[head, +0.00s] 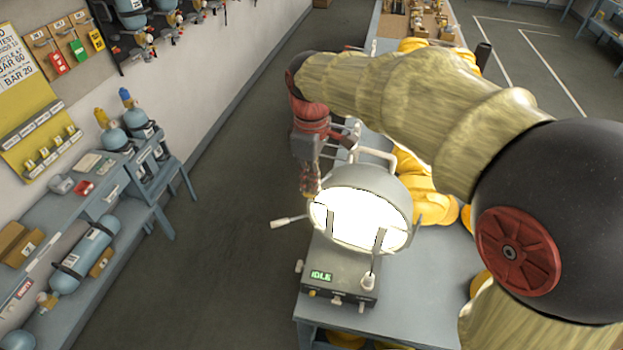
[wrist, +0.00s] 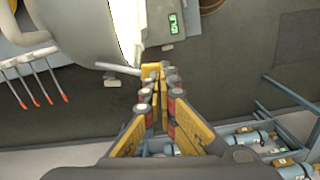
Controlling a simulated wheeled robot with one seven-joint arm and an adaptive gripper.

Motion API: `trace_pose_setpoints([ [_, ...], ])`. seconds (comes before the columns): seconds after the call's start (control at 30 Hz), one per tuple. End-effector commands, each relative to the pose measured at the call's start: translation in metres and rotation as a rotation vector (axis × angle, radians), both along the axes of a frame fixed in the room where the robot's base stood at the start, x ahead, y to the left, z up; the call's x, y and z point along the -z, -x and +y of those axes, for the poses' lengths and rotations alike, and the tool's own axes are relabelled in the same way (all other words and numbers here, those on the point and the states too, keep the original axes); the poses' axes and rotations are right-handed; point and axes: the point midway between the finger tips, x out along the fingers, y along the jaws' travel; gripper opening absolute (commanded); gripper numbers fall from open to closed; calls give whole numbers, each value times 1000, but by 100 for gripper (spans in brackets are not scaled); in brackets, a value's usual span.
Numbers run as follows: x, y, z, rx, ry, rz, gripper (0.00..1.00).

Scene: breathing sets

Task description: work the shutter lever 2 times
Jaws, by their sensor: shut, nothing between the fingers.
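The lamp (head: 372,190) has a round grey housing and a bright white face, and stands on a grey control box (head: 340,278) with a green display reading IDLE. The shutter lever (head: 290,220) is a thin rod with a pale grip, sticking out from the lamp's left side and sloping slightly down to the left. My gripper (head: 311,191) points down beside the lamp's left rim, just above the lever's inner end. In the wrist view my gripper (wrist: 153,72) is shut and empty, its tips close to a pale rod beside the lamp; I cannot tell if they touch.
The bench (head: 435,295) carries yellow bundles (head: 425,185) behind the lamp. A wall bench (head: 125,180) with blue cylinders (head: 85,245) stands at the left. Clear dark floor (head: 225,200) lies between. Several red-tipped rods (wrist: 35,80) show in the wrist view.

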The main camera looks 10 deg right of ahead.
Motion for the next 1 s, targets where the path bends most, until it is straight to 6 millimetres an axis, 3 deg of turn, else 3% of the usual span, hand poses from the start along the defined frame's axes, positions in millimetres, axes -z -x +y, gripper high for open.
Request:
trace_pose_setpoints([
  [0.17, 1, 1, 1, -1, 4, -6, 0],
  [1.0, 47, 15, 10, 0, 195, -314, 0],
])
